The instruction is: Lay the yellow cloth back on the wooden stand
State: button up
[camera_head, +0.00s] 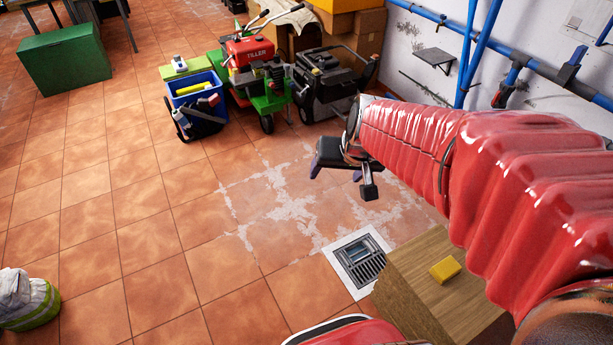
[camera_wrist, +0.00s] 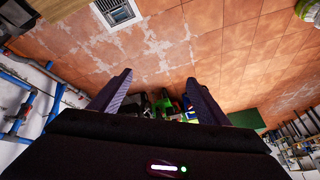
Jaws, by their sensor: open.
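The wooden stand (camera_head: 415,302) is at the lower right of the head view, partly covered by my red-sleeved arm. A small, thick yellow piece (camera_head: 445,268), which looks like the folded yellow cloth, lies on its top. My gripper (camera_head: 338,173) is up and to the left of the stand, over the floor and apart from the cloth. In the wrist view my gripper (camera_wrist: 158,78) has its two fingers wide apart with nothing between them.
A floor drain (camera_head: 361,262) lies left of the stand; it also shows in the wrist view (camera_wrist: 117,11). A red tiller (camera_head: 252,55), a blue bin (camera_head: 195,93) and a green chest (camera_head: 66,59) stand farther back. Blue pipes (camera_head: 482,45) run along the right wall. The tiled floor at left is mostly clear.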

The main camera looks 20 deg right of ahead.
jog(key=s+a+r+n, duration=0.4)
jog(key=s+a+r, duration=0.2)
jog(key=s+a, duration=0.3)
jog(key=s, duration=0.3)
jog(key=shift+s+r, duration=0.15)
jog(key=shift+s, duration=0.25)
jog(key=shift+c, duration=0.3)
